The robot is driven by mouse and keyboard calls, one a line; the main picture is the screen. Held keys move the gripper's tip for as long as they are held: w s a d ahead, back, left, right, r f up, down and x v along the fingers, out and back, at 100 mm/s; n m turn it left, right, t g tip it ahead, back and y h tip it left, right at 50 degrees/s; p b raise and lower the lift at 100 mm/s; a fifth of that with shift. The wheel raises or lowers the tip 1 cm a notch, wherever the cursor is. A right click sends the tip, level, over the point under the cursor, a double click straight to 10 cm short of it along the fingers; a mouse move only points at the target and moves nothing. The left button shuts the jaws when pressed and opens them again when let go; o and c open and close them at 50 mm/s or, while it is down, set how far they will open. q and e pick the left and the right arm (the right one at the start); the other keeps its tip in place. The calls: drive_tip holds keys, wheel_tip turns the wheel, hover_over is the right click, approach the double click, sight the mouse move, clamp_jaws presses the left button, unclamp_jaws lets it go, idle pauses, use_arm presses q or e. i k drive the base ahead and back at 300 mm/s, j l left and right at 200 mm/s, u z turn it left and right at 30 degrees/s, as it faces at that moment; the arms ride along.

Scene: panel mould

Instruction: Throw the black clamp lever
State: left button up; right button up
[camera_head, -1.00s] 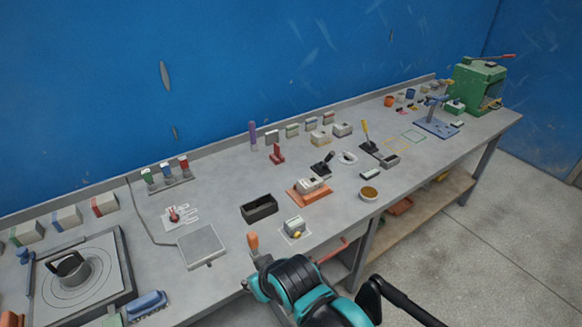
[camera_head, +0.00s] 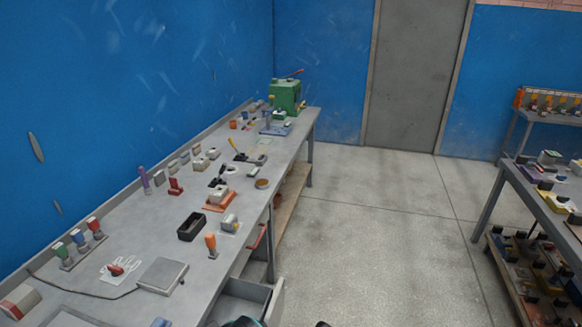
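A small black lever (camera_head: 219,178), which looks like the black clamp lever, stands tilted on the long grey workbench (camera_head: 142,222). It is near the middle of the bench, behind the orange-based fixture (camera_head: 219,201). It is small at this distance, so its exact position of throw is hard to tell. Neither of my grippers shows. Only dark and teal bits of my own arm show at the bottom edge, well away from the lever.
A yellow-handled lever (camera_head: 234,146) and a green machine (camera_head: 285,95) stand farther along. A red lever (camera_head: 175,187), a black open box (camera_head: 191,227) and an orange handle (camera_head: 211,244) are nearer. An open drawer (camera_head: 248,299) juts from the bench front.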

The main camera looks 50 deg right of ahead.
sight(224, 166)
drive_tip(key=z, duration=1.25)
drive_tip(key=i+l+z, duration=0.35)
drive_tip(key=l, duration=0.35)
drive_tip(key=i+l+z, duration=0.3)
drive_tip(key=i+l, duration=0.3)
drive_tip(key=i, duration=0.3)
drive_tip(key=i+l, duration=0.15)
drive_tip(key=i, duration=0.3)
drive_tip(key=i+l, duration=0.1)
drive_tip(key=i, duration=0.3)
drive_tip(key=i+j+u, duration=0.1)
drive_tip(key=i+u, duration=0.15)
drive_tip(key=u, duration=0.2)
drive_tip(key=i+u, duration=0.25)
drive_tip(key=u, duration=0.25)
drive_tip(key=i+l+u, duration=0.15)
drive_tip(key=u, duration=0.3)
drive_tip(key=i, duration=0.1)
